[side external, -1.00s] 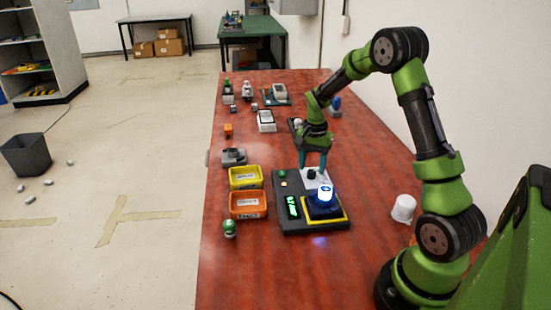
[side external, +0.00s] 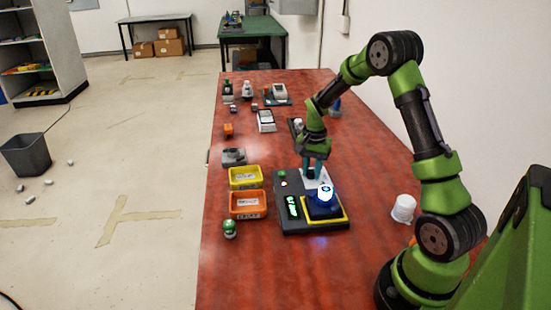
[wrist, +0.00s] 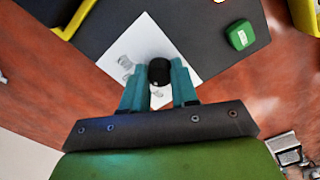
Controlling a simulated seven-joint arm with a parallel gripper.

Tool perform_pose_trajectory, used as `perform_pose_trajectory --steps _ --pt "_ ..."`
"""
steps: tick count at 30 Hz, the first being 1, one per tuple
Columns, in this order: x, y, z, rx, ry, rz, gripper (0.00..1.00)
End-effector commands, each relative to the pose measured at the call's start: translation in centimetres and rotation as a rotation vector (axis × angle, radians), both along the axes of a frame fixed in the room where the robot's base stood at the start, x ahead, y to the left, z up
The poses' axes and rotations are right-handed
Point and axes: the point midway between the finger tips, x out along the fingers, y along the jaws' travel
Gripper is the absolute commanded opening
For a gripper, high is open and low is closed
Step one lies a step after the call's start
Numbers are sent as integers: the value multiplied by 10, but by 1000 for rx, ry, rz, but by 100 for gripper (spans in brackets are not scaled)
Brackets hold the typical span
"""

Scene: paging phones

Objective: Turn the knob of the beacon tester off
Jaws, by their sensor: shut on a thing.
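The beacon tester is a dark grey panel (side external: 287,223) on the red table, with a lit blue-white beacon (side external: 325,194) in a yellow-framed socket and a green-lit display (side external: 292,207). Its black knob (wrist: 158,71) stands on a white printed patch (wrist: 146,42) in the wrist view. My gripper (wrist: 157,82) has its teal fingers closed around the knob, one on each side. In the side view my gripper (side external: 312,172) points down at the panel's far end, and its fingers hide the knob there.
A yellow bin (side external: 245,187) and an orange bin (side external: 247,213) stand left of the tester. A green-domed part (side external: 229,230) stands in front of them. A white cup (side external: 403,208) is at the right. Several small devices stand farther back.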

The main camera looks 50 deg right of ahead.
Motion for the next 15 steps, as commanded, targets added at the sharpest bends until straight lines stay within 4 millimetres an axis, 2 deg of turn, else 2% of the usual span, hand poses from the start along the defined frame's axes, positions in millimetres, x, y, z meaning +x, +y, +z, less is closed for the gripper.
perform_pose_trajectory --steps 8,15 --pt "0 0 1 -1 -1 84 0" --pt "0 -1 1 -1 -1 247 0"
